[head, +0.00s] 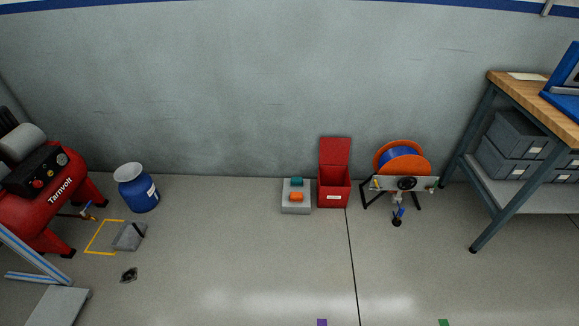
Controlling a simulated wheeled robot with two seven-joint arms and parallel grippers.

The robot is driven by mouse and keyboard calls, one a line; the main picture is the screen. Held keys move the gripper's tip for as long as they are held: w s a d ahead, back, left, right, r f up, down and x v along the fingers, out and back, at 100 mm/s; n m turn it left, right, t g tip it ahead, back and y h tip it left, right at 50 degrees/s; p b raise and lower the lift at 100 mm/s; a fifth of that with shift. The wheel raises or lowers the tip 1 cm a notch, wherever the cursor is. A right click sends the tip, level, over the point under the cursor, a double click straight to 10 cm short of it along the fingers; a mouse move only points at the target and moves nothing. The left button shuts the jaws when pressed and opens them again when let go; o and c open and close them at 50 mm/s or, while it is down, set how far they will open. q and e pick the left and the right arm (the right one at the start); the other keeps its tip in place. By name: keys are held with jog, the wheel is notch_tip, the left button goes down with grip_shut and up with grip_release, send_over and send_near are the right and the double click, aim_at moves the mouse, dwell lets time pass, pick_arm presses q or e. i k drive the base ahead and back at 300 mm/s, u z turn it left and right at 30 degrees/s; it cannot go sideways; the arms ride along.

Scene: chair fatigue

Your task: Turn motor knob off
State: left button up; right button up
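Neither of my grippers is in view.
A blue drum (144,199) stands right of the machine. A grey wedge (126,238) and dark part (129,275) lie nearby. A striped frame (35,255) stands lower left. The middle floor is clear.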

aim_at(37, 183)
jog(key=u, duration=1.2)
jog(key=i, duration=1.35)
jog(key=z, duration=0.45)
jog(key=i, duration=1.7)
jog(key=u, duration=0.85)
jog(key=i, duration=0.5)
jog(key=u, duration=0.15)
